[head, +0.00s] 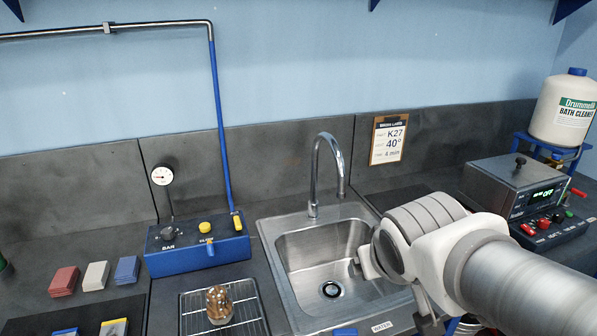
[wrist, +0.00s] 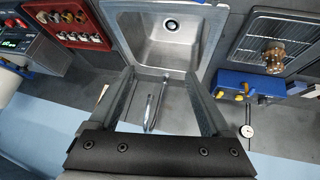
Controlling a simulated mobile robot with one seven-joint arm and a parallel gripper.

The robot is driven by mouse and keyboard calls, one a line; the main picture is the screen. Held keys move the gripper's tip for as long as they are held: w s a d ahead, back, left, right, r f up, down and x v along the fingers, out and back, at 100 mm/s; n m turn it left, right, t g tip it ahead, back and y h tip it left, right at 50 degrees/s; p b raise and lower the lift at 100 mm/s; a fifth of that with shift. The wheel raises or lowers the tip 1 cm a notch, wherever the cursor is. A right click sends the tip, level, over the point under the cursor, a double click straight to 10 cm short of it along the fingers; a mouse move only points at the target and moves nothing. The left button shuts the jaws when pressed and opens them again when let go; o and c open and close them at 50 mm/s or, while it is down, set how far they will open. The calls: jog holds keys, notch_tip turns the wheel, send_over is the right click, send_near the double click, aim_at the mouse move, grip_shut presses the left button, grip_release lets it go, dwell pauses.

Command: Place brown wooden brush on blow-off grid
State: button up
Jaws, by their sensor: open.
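The blow-off grid (head: 257,307), a wire rack, lies on the bench left of the sink in the head view; it also shows at the upper right of the wrist view (wrist: 284,22). A small rounded brown object with pale spots (head: 219,304), apparently the brown wooden brush, stands on the grid's wires; the wrist view shows it near the grid's edge (wrist: 273,56). My gripper (wrist: 160,78) is open, with nothing between its fingers, above the sink area and apart from the grid. In the head view its fingers are partly hidden by my wrist.
The steel sink (head: 283,268) with its tall faucet (head: 315,180) lies between my gripper and the grid. A blue valve box (head: 175,258) stands behind the grid. Coloured blocks (head: 96,276) lie at the left. A control unit (head: 515,185) and a white bottle (head: 563,112) stand at the right.

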jog(key=s+a+r+m+g+y, duration=0.1)
jog(key=s+a+g, duration=0.1)
jog(key=s, duration=0.6)
dwell(0.8)
